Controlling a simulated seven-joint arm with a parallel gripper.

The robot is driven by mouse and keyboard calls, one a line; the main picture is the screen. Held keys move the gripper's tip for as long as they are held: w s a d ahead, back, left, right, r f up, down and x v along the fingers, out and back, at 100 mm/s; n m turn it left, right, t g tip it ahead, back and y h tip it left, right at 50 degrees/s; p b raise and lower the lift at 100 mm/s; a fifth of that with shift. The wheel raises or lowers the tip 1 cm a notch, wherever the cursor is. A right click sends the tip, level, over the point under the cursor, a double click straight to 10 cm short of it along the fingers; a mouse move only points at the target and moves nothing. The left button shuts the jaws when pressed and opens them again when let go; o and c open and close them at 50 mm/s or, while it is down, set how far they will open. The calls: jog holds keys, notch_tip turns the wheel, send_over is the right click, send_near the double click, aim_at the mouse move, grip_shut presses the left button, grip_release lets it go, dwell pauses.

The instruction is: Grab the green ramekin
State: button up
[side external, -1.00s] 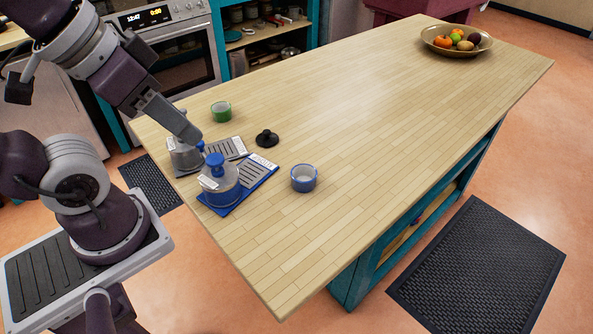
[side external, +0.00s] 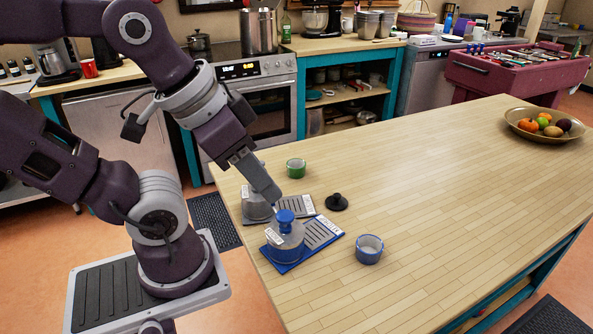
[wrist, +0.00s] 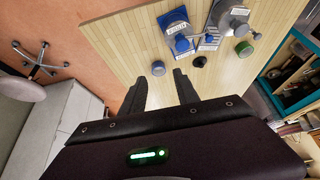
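The green ramekin (side external: 296,168) stands upright on the wooden island near its far left edge. It also shows in the wrist view (wrist: 244,49), to the right of the fingers. My gripper (side external: 271,194) hangs above the left end of the island. In the side view it overlaps the grey canister and appears left of and nearer than the ramekin. In the wrist view my two fingers (wrist: 158,76) are spread apart with nothing between them.
A blue-rimmed ramekin (side external: 369,249) stands nearer. A black knobbed piece (side external: 337,202) lies between. A fruit bowl (side external: 545,134) is far right; the island's middle is clear.

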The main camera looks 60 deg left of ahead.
jog(key=o, duration=0.8)
jog(key=shift+c, duration=0.2)
